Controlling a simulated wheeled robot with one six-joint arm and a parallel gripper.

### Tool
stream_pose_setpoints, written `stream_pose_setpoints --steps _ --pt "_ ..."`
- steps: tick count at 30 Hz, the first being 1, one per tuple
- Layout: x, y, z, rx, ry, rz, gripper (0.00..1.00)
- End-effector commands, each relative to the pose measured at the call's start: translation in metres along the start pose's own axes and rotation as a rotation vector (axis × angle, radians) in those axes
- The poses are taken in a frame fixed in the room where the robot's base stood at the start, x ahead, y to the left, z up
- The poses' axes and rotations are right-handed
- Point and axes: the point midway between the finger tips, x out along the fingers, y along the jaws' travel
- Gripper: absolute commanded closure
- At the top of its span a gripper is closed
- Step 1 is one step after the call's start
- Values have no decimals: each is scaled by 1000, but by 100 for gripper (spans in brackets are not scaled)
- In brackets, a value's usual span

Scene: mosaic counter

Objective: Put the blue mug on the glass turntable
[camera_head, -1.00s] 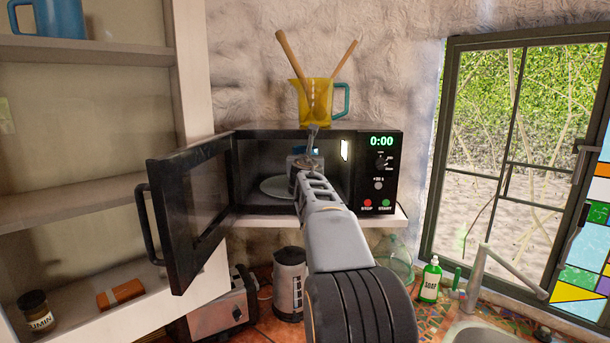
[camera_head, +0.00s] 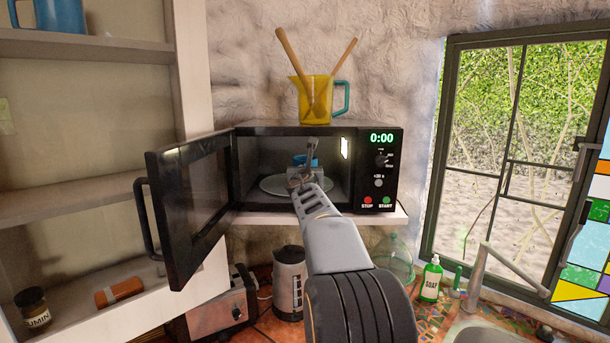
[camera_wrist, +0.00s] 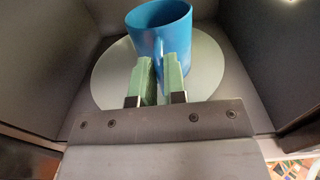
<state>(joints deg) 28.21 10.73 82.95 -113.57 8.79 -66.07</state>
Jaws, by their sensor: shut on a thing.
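The blue mug (camera_wrist: 158,38) is upright in the wrist view, over the pale round glass turntable (camera_wrist: 108,80) inside the open microwave. My gripper (camera_wrist: 160,65) is shut on the near side of the mug, with its green fingertips close together there. I cannot tell whether the mug's base touches the plate. In the head view the mug (camera_head: 304,159) shows as a small blue patch behind my gripper (camera_head: 304,167), and the turntable (camera_head: 273,185) shows beside it. My gripper and arm hide much of both.
The microwave door (camera_head: 190,210) stands open to the left. A yellow jug (camera_head: 318,105) with wooden utensils is on top of the microwave. Another blue vessel (camera_head: 60,16) sits on the upper left shelf. The cavity walls surround the turntable closely.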

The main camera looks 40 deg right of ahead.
Motion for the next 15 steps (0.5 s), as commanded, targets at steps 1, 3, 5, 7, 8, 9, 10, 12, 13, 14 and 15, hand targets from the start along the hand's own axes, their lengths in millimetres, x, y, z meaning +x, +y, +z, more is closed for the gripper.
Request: stream_pose_setpoints --steps 1,3,5,7,8,9,10,12,13,14,15 --pt "0 0 3 0 -5 -1 100" --pt "0 0 3 0 -5 -1 100" --pt "-1 0 3 0 -5 -1 100" --pt "-1 0 3 0 -5 -1 100" --pt "-1 0 2 0 -5 -1 100" --pt "-1 0 1 0 -5 -1 100" --pt "-1 0 0 0 -5 -1 100" --pt "0 0 -2 0 -1 -1 84" --pt "0 0 -1 0 -1 0 82" --pt "0 0 -1 0 -1 0 79" --pt "0 0 -1 0 -1 0 75"
